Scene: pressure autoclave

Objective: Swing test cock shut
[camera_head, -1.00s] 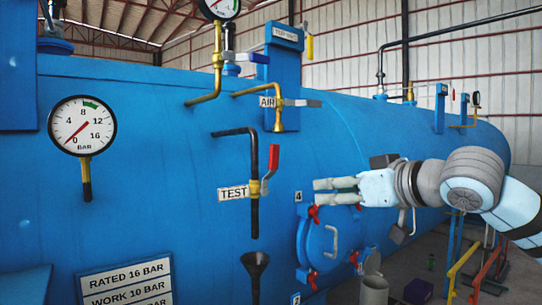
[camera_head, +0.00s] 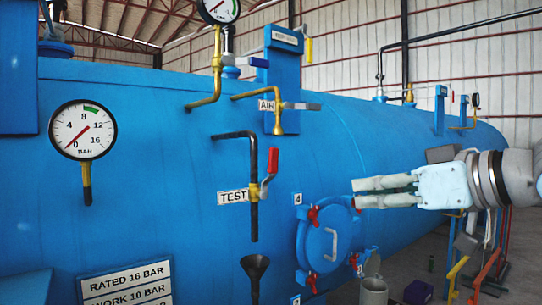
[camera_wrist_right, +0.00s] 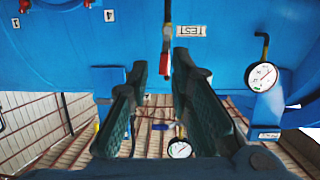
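The test cock (camera_head: 254,191) has a brass body on a black vertical pipe, beside a white TEST label (camera_head: 233,196). Its red lever (camera_head: 273,164) points up, roughly along the pipe. My right gripper (camera_head: 356,193) is to the right of the cock, with a clear gap between them in the head view. It is open and empty, fingers pointing left. In the right wrist view, which is upside down, the red lever (camera_wrist_right: 166,64) shows between the spread fingers (camera_wrist_right: 160,68), and the TEST label (camera_wrist_right: 192,31) is beside it. My left gripper is not in view.
A round hatch (camera_head: 318,240) with red clamps is below and right of the cock. A black funnel (camera_head: 254,266) is under the pipe. The AIR valve (camera_head: 280,105) is above. A large gauge (camera_head: 82,130) is at left.

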